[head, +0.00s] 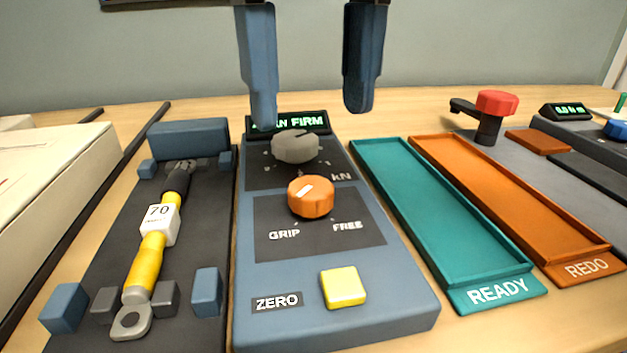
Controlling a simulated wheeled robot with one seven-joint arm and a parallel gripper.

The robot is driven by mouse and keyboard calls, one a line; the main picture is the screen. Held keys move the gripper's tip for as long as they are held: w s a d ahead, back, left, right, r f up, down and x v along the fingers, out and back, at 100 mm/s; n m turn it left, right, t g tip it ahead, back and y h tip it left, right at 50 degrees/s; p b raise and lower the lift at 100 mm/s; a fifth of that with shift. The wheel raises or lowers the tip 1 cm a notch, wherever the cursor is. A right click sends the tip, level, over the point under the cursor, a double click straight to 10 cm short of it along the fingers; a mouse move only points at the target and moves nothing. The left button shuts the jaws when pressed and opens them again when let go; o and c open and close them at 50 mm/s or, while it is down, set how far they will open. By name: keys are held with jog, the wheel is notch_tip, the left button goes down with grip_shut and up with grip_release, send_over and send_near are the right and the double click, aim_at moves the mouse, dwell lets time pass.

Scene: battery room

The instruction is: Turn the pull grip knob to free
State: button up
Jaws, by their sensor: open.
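The orange pull grip knob (310,198) sits on the blue-grey control box (395,315), above the printed labels GRIP at lower left and FREE at lower right. A short white mark lies slanted on its top; I cannot tell for sure which label it points to. My gripper (310,112) is open and empty, its two blue fingers spread wide and pointing down.
A grey dial (296,146) and a yellow ZERO button (343,287) flank the knob. At left, a cradle (90,270) holds a yellow tool marked 70 (152,250). At right are teal READY (470,270) and orange REDO trays (570,255), and a red-topped lever (496,103).

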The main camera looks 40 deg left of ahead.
aim_at(313, 189)
notch_tip(313, 189, down, 8)
jog(key=shift+r+b, duration=0.15)
jog(key=shift+b, duration=0.8)
jog(key=c, duration=1.1)
